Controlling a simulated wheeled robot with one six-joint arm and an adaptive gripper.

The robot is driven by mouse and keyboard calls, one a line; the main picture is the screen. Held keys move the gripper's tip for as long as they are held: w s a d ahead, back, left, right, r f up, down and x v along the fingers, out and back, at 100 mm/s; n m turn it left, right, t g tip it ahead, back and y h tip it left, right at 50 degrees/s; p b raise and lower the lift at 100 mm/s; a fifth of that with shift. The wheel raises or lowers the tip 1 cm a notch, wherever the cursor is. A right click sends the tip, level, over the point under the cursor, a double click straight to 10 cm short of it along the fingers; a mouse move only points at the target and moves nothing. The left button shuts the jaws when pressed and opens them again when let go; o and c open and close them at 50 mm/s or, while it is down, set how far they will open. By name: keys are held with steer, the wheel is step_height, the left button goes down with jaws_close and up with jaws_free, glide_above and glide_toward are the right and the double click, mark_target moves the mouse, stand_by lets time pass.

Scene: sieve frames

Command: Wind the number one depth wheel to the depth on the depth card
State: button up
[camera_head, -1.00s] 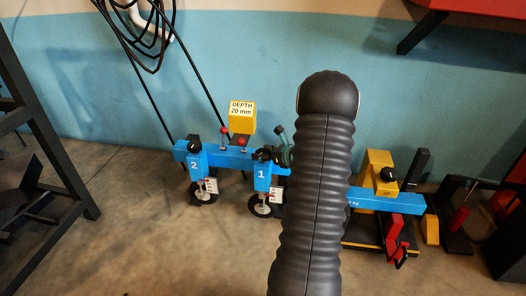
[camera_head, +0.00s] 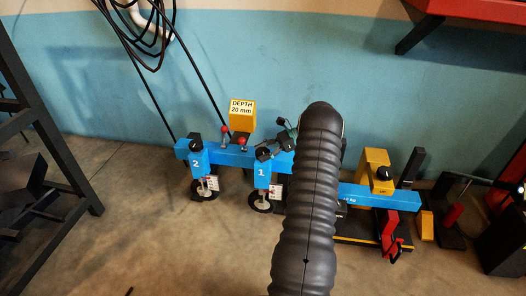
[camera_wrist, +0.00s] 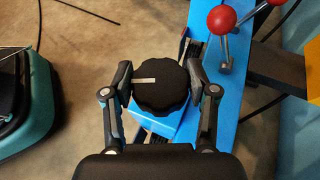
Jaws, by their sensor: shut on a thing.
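The depth card (camera_head: 241,107) reads "DEPTH 20 mm" on a yellow block above the blue beam. The number one unit (camera_head: 262,174) is a blue housing marked 1 with a small wheel (camera_head: 262,199) and a small scale plate (camera_head: 275,191) below, too small to read. Its black lobed depth knob (camera_wrist: 160,90) fills the middle of the wrist view, with a white pointer line aimed left. My gripper (camera_wrist: 162,84) is shut on the knob, one finger on each side. In the head view my dark arm covers part of the beam.
The number two unit (camera_head: 196,163) with its own black knob stands to the left on the same blue beam (camera_head: 228,157). Red-balled levers (camera_wrist: 222,19) stand close to the gripper's right. A dark rack (camera_head: 40,130) is at far left.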

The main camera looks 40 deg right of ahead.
steer(key=n+g+y+p, duration=0.1)
steer(key=n+g+p, duration=0.1)
steer(key=n+g, duration=0.1)
steer(key=shift+r, duration=0.1)
steer(key=shift+n+g+y+p, duration=0.3)
steer(key=shift+n+g+p, duration=0.4)
steer(key=shift+g+p, duration=0.35)
steer(key=shift+n+g+p, duration=0.25)
steer(key=shift+n+p, duration=0.05)
steer(key=shift+p, duration=0.2)
steer(key=o, duration=1.2)
steer(key=shift+a, duration=0.1)
steer(key=shift+f+m+t+b, duration=0.25)
steer(key=shift+m+t+b, duration=0.2)
steer(key=shift+b, duration=0.45)
